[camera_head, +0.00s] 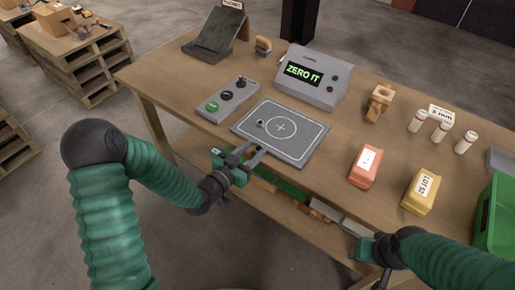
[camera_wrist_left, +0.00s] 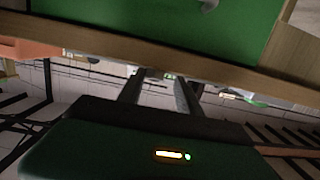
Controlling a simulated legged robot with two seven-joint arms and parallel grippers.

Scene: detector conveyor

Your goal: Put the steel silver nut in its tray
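A small grey ring-like piece (camera_head: 261,123), likely the steel nut, lies on the grey square plate (camera_head: 302,148), left of its crosshair circle. My left gripper (camera_head: 257,152) is just in front of the plate, near its front left edge, with its fingers apart and nothing seen between them. In the left wrist view the two fingers (camera_wrist_left: 161,88) are also apart. My right gripper (camera_head: 358,232) is by the table's front edge at the right; its fingers are too unclear to read. A grey tray (camera_head: 503,160) is cut off at the right edge; I cannot tell whether it is the nut's.
A button box (camera_head: 228,100) and a display reading "ZERO IT" (camera_head: 314,75) stand behind the plate. Orange (camera_head: 365,167) and yellow (camera_head: 420,192) packets, several white cylinders (camera_head: 441,132), a wooden piece (camera_head: 378,103) and a green bin (camera_head: 497,220) are to the right.

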